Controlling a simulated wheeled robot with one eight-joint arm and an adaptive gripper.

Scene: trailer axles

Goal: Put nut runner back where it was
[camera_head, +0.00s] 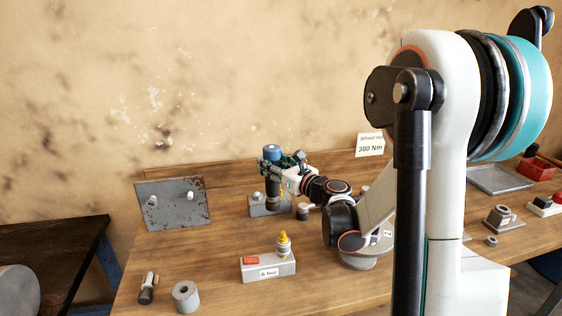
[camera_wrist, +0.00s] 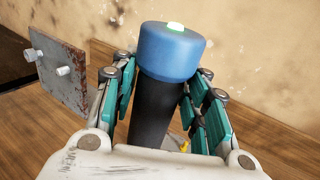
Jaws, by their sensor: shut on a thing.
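The nut runner has a blue cap and a dark cylindrical body. In the wrist view the nut runner (camera_wrist: 170,60) stands between my gripper's two teal-padded fingers (camera_wrist: 160,105), which are shut on its dark body. In the head view the nut runner (camera_head: 272,153) is upright at the back of the bench, with its lower end at a grey metal block (camera_head: 262,207). My gripper (camera_head: 272,172) reaches it from the right. I cannot tell whether the tool's lower end is seated in the block or just above it.
A rusty plate with two studs (camera_head: 172,205) stands to the left. A grey block with a yellow-topped bottle (camera_head: 268,268) sits in front. A grey ring (camera_head: 186,296) and a small dark tool (camera_head: 148,289) lie at front left. A "300 Nm" card (camera_head: 370,145) stands behind. Bare wood lies between.

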